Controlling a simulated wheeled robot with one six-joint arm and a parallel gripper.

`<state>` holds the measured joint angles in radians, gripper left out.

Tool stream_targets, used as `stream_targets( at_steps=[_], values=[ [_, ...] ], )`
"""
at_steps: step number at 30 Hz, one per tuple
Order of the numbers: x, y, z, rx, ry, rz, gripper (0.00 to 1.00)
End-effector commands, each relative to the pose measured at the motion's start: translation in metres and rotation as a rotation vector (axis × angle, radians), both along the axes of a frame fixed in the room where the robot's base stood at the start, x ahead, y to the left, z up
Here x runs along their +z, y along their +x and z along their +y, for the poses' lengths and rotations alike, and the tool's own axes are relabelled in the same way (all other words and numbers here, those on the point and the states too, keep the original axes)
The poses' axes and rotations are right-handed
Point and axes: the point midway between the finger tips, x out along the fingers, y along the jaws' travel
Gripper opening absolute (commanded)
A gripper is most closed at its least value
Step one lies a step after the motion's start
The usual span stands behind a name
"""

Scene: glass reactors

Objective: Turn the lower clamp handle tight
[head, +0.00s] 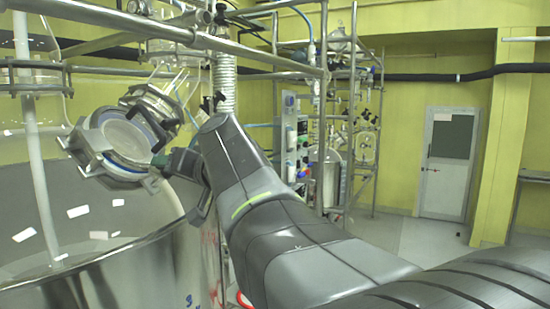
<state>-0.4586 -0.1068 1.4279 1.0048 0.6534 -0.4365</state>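A round glass port (122,138) with a metal clamp ring (88,152) sits tilted on the shiny reactor vessel (110,240) at the left. My gripper (172,162) is at the right lower side of the ring, close to the clamp there. The lower clamp handle cannot be made out clearly; my gripper and wrist cover that spot. Whether the fingers touch it or are closed on it cannot be told.
Metal pipes (170,30) run over the vessel, and a ribbed hose (223,75) stands behind my wrist. A glass column (30,130) rises at the far left. A rack with equipment (335,130) stands behind. Floor is free towards the door (447,165).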

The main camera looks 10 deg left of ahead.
Motion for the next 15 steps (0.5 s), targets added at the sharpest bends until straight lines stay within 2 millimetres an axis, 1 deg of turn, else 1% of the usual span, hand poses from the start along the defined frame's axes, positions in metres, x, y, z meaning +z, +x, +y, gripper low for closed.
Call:
stream_targets(
  at_steps=[14, 15],
  values=[
    [0.0005, -0.0001, 0.0000, -0.011, 0.004, 0.013, 0.37],
    [0.0005, -0.0001, 0.0000, -0.011, 0.004, 0.012, 0.64]
  ],
)
